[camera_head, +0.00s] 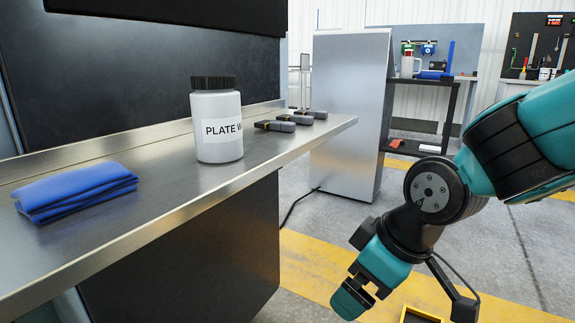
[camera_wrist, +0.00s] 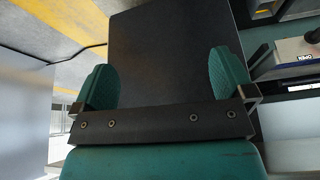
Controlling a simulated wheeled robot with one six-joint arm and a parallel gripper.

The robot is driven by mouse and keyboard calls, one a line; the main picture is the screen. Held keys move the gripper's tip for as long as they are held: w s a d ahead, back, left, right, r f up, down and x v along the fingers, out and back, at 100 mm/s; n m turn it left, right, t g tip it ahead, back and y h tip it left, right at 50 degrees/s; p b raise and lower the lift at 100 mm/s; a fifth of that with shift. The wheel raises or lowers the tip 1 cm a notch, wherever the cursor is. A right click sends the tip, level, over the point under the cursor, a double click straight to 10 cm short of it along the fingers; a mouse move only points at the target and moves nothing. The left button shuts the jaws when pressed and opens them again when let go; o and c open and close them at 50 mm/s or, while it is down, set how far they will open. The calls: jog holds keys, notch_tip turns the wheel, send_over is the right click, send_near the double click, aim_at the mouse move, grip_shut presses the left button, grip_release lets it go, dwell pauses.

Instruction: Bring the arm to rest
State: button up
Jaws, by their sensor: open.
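My arm hangs at the right of the head view, bent at its teal and black joints. My gripper (camera_head: 354,292) points down and left over the floor, beside the steel shelf and apart from it. In the wrist view my gripper (camera_wrist: 162,62) has its two teal fingers wide apart, with nothing between them. A dark panel fills the view behind the fingers.
The steel shelf (camera_head: 110,238) bears a folded blue cloth (camera_head: 75,191), a white bottle (camera_head: 217,135) with a black cap, and several dark grey pieces (camera_head: 275,126). A grey cabinet (camera_head: 346,115) stands behind. A yellow-edged bin (camera_head: 420,315) shows partly below my arm.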

jog(key=s+d+r+m+g+p, duration=0.4)
jog(key=s+r, duration=0.4)
jog(key=s, duration=0.5)
notch_tip(320, 180, up, 37)
jog(key=t+p, duration=0.1)
jog(key=p, duration=3.6)
jog(key=shift+w+r+n, duration=0.15)
jog(key=shift+w+n, duration=0.15)
jog(key=shift+n, duration=0.1)
